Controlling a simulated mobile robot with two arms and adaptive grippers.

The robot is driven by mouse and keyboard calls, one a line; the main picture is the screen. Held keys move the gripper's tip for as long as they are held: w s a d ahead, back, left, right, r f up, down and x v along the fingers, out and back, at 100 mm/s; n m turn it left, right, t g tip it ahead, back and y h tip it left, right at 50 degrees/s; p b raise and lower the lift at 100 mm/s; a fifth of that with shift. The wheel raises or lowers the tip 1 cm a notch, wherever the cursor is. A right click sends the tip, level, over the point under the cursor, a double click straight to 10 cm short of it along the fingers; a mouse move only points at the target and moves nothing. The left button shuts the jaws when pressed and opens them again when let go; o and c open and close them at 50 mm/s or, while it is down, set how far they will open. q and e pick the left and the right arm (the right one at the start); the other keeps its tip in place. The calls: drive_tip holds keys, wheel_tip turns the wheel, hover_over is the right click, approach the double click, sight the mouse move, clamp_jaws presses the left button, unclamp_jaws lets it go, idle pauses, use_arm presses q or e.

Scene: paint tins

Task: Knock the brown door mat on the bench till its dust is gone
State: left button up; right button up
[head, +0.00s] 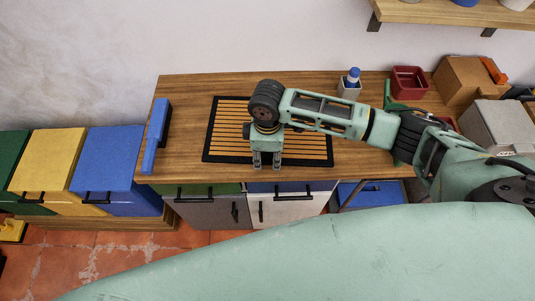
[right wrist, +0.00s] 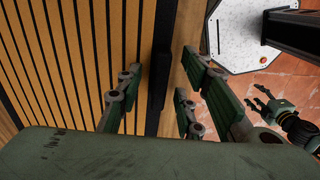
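The brown door mat (head: 318,148), with tan slats and a black border, lies flat on the wooden bench (head: 185,115). It fills the left of the right wrist view (right wrist: 75,60). My right gripper (head: 267,162) points down at the mat's front edge. Its fingers (right wrist: 165,95) are apart, with the mat's black border between them in that view; I cannot tell whether they touch it. The right arm hides part of the mat. My left gripper (right wrist: 262,105) shows small at the right of the right wrist view, fingers spread and empty. No dust is clearly visible.
A blue object (head: 156,135) lies at the bench's left end. A white bottle with a blue cap (head: 350,84), a red bin (head: 409,81) and a cardboard box (head: 466,80) stand at the back right.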

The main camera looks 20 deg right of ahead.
wheel_tip(320, 180, up, 12)
idle(0.4)
drive_tip(key=shift+f, duration=0.1)
